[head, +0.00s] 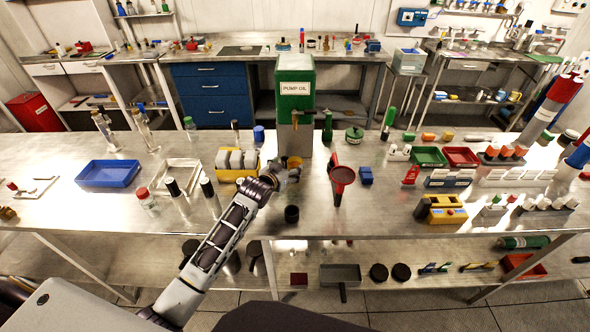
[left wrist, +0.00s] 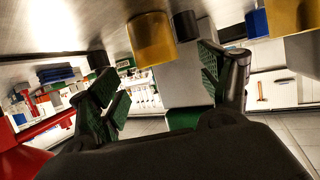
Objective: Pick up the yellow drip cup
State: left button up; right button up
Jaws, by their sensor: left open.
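The yellow drip cup (head: 294,162) stands on the bench at the foot of the green PUMP OIL dispenser (head: 295,95), partly hidden behind my left gripper (head: 288,176). In the left wrist view, which is turned over so that the bench is at the top, the yellow drip cup (left wrist: 152,42) shows ahead of the fingers. My left gripper (left wrist: 162,78) is open there, its green-padded fingers spread with nothing between them. The cup lies beyond the fingertips, nearer the left finger in that view. My right gripper is not in view.

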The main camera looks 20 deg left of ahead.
aim_at(298, 159)
pick_arm(q)
jog(key=shift+w, duration=0.1)
jog(key=shift+d+x, duration=0.25)
jog(key=shift+x, duration=1.2)
jog(key=shift+p+x, duration=0.3)
jog(key=shift+x, duration=0.75)
jog(key=c, duration=1.2)
jog(key=shift+r, duration=0.25)
notch_tip(298, 159, up, 10)
jog(key=shift+f, duration=0.2)
